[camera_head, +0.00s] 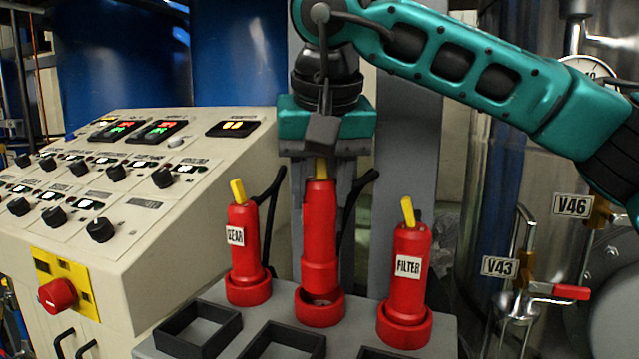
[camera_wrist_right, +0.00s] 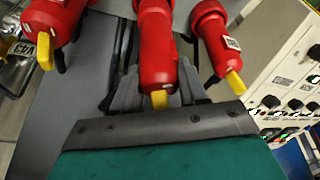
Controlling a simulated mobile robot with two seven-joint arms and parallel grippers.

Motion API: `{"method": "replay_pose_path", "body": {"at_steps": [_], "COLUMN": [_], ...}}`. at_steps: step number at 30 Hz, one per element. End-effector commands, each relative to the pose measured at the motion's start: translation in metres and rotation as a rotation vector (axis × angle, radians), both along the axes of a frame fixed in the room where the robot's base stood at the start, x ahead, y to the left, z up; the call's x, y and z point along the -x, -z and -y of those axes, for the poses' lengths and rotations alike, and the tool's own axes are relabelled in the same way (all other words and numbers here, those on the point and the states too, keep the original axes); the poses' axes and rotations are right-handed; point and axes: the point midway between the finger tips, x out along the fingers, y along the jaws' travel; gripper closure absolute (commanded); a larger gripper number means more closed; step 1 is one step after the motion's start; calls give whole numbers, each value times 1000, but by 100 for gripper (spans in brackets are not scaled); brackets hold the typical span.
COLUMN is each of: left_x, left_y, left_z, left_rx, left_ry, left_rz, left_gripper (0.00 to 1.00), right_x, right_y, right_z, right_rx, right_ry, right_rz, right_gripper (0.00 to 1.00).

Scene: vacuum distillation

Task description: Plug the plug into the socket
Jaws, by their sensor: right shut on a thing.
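The middle red plug (camera_head: 320,225) has a yellow tip and stands upright in my right gripper (camera_head: 321,185), whose grey fingers are shut on its upper part. It is directly above the middle red socket ring (camera_head: 320,310). The dark inside of the ring shows below the plug's lower collar, so the plug does not look fully seated. In the right wrist view, the plug (camera_wrist_right: 155,50) lies between the fingers (camera_wrist_right: 158,92). My left gripper is not in view.
Red plugs labelled GEAR (camera_head: 244,250) and FILTER (camera_head: 407,275) stand in rings close on either side. Black square frames (camera_head: 200,330) lie in front on the grey panel. A control console (camera_head: 150,240) is left; a valve with a red handle (camera_head: 570,292) is right.

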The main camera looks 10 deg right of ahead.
Motion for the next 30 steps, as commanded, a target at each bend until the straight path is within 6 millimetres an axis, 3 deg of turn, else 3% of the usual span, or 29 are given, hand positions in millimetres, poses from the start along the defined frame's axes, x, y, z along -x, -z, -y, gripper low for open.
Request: {"method": "replay_pose_path", "body": {"at_steps": [30], "left_x": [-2], "left_y": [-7], "left_z": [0], "left_rx": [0], "left_ry": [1], "left_rz": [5], "left_gripper": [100], "right_x": [0], "right_y": [-1], "right_z": [0], "right_rx": [-1], "right_ry": [0], "right_rz": [1], "right_gripper": [100]}}
